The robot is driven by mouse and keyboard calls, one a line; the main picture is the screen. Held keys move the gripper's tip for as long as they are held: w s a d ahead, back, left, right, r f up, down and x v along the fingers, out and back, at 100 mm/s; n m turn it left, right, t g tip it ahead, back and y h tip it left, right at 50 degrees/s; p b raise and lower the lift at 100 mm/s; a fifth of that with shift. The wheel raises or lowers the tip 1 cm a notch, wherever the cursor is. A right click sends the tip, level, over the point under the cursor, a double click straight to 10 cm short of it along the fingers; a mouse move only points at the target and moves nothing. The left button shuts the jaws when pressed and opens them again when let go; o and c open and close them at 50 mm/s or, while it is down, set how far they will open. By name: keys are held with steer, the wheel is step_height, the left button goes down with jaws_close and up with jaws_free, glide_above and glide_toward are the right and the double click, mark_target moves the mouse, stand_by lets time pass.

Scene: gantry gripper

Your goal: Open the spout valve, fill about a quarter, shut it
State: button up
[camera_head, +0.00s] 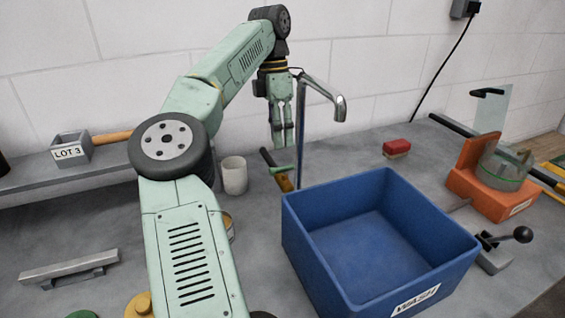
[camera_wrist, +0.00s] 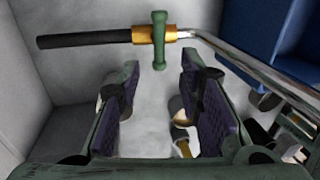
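The chrome spout (camera_head: 320,90) rises on a thin post and curves over toward the blue basin labelled WASH (camera_head: 296,222). The basin's visible inside looks empty, and no stream shows from the spout. At the foot of the post is a brass valve (camera_head: 284,184) with a green lever (camera_head: 281,169). In the wrist view the brass valve (camera_wrist: 172,33) and green lever (camera_wrist: 159,42) lie beyond my fingertips, the lever crosswise to the pipe. My gripper (camera_head: 283,142) points down above the valve. In the wrist view my gripper (camera_wrist: 160,85) is open, with nothing between its fingers.
A pale cup (camera_head: 233,176) stands left of the valve. A red block (camera_head: 396,147) lies behind the basin. An orange fixture (camera_head: 487,180) and a black-knobbed lever (camera_head: 521,234) are at the right. The LOT 3 box (camera_head: 70,146) and a grey bar (camera_head: 68,266) are at the left.

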mark_target(285, 170)
steer(key=f, duration=0.2)
steer(key=s+f, duration=0.1)
steer(key=f, duration=0.4)
steer(key=shift+s+d+f, duration=0.15)
steer(key=shift+d+f, duration=0.15)
steer(key=shift+f, duration=0.05)
jaws_close()
